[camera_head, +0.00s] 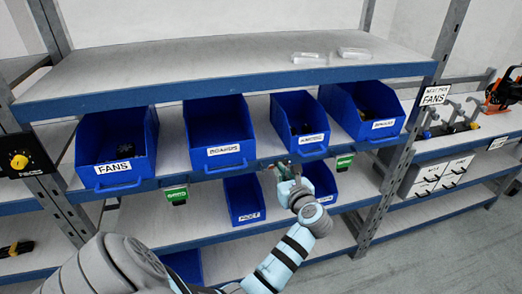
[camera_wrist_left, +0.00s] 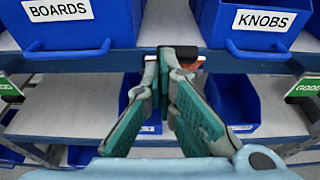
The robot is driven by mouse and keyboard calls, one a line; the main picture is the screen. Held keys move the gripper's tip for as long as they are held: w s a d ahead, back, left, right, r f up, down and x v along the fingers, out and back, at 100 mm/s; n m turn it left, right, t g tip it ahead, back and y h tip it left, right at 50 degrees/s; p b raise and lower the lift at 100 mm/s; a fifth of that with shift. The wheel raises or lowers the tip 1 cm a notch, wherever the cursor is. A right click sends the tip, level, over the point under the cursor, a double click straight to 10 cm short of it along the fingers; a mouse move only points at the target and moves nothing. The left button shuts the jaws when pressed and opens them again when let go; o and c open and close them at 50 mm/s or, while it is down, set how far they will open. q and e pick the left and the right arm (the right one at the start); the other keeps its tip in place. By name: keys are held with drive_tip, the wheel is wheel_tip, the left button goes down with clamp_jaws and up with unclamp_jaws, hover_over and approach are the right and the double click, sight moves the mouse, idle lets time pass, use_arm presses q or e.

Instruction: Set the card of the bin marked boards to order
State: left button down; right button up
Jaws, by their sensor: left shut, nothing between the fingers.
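The blue bin marked boards (camera_head: 212,120) stands second from the left on the middle shelf. Its labelled front and handle also show at the upper left of the left wrist view (camera_wrist_left: 75,35). My left gripper (camera_head: 284,172) is shut and empty at the shelf's front edge, between the boards bin and the knobs bin (camera_head: 297,115). In the left wrist view its fingers (camera_wrist_left: 167,75) cover most of a small dark piece with a red-orange edge (camera_wrist_left: 190,66) on that shelf edge. I cannot tell what that piece reads. My right gripper is not in view.
Green cards hang on the shelf edge at left (camera_head: 177,195) and right (camera_head: 344,162). The fans bin (camera_head: 115,145) and another bin (camera_head: 365,110) flank the row. Smaller bins (camera_head: 243,197) stand on the shelf below. The upper shelf (camera_head: 180,65) is mostly bare.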

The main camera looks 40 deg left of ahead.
use_arm(q)
wheel_tip(320, 180, up, 10)
idle(0.5)
idle(0.4)
